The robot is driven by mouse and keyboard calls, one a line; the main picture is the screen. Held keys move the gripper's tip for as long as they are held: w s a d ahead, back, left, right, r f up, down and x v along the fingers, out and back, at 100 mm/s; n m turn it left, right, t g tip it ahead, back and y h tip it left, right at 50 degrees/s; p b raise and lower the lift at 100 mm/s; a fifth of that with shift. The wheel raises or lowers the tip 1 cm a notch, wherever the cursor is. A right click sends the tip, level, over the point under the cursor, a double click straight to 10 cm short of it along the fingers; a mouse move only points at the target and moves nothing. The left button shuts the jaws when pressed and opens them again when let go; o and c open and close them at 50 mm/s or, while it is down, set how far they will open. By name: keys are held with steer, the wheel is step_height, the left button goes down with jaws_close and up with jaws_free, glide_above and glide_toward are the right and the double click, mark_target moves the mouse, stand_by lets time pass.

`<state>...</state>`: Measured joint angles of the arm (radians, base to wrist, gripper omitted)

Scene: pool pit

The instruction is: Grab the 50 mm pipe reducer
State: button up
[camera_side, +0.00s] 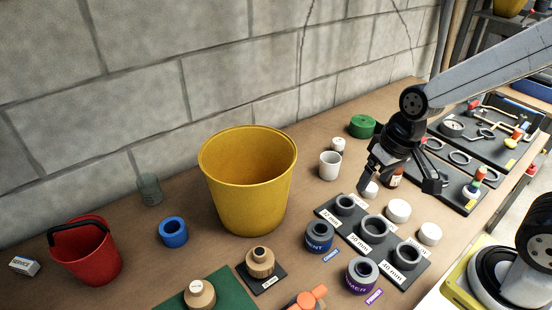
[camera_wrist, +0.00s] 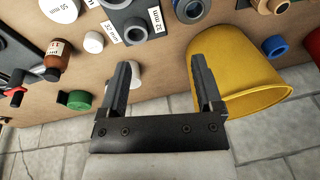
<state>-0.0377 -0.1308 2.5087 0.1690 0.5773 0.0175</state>
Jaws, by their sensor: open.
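A dark board (camera_side: 403,236) at right of centre bears a row of grey ring-shaped fittings. The middle grey ring (camera_side: 374,227) lies behind a label that appears to read 50 mm. The ring behind it (camera_side: 345,203) is by the 32 mm label, and the front ring (camera_side: 407,254) is by the 40 mm label. My gripper (camera_side: 398,183) is open and empty, above and behind the board. In the wrist view my gripper (camera_wrist: 160,72) points at bare bench; the 32 mm fitting (camera_wrist: 135,30) is ahead.
The yellow bucket (camera_side: 247,190) stands left of the board, close to my right-hand finger in the wrist view. White caps (camera_side: 397,210) line the board's far side. A brown bottle (camera_wrist: 58,55) and white cup (camera_side: 330,165) stand near my gripper. The cement can (camera_side: 319,237) borders the board.

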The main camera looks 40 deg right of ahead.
steer(key=w+a+m+t+y, duration=0.2)
steer(key=a+m+y, duration=0.3)
steer(key=a+m, duration=0.7)
steer(key=w+a+m+t+y, duration=0.2)
steer(key=a+m+y, duration=0.4)
steer(key=a+m, duration=0.7)
steer(key=n, duration=0.3)
glide_toward(204, 286)
steer(key=shift+s+r, duration=0.35)
steer(key=shift+r, duration=0.05)
steer(key=shift+x, duration=3.4)
steer(key=shift+f, duration=0.1)
steer(key=shift+x, duration=2.5)
